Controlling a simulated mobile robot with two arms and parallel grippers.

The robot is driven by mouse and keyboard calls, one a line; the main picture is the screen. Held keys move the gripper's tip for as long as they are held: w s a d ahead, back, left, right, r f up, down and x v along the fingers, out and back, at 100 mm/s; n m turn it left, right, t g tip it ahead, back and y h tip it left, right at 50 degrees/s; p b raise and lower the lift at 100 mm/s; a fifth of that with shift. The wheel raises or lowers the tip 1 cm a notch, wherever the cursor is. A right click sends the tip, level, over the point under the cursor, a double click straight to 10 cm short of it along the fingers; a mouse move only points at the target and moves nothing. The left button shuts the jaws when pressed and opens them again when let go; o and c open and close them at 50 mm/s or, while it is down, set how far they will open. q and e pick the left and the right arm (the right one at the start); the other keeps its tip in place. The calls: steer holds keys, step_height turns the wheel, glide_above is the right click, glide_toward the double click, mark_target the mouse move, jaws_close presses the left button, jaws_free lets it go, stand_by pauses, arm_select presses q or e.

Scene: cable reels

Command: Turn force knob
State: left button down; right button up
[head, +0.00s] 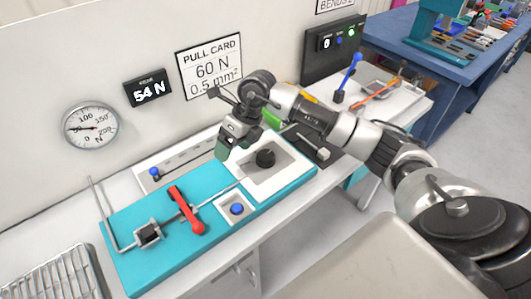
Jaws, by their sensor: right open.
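The black round force knob (265,157) sits on a white plate on the right part of the teal pull-test board (150,265). My right gripper (232,150) is open, pointing down, just left of the knob and apart from it in the picture; its height above the plate is hard to judge. Its arm comes in from the right. A display (148,89) on the wall reads 54 N. The pull card (209,67) reads 60 N, 0.5 mm². My left gripper is not in view.
A red lever (187,209), a clamp block (147,234) and a blue button (237,209) are on the board. A round gauge (90,126) hangs on the wall. A wire rack (58,280) lies at the lower left. A blue-handled lever (348,78) stands behind my arm.

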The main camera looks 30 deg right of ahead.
mark_target(266, 155)
steer(key=d+r+m+g+h, duration=0.15)
steer(key=d+h, duration=0.35)
steer(key=d, duration=0.5)
steer(key=shift+t, duration=0.25)
steer(key=f, duration=0.3)
steer(key=f+p, duration=0.1)
steer(key=f, duration=0.2)
steer(key=f+p, duration=0.1)
steer(key=f, duration=0.3)
steer(key=shift+a, duration=0.25)
steer(key=c, duration=0.9)
steer(key=shift+m, duration=0.75)
steer(key=shift+c, duration=0.2)
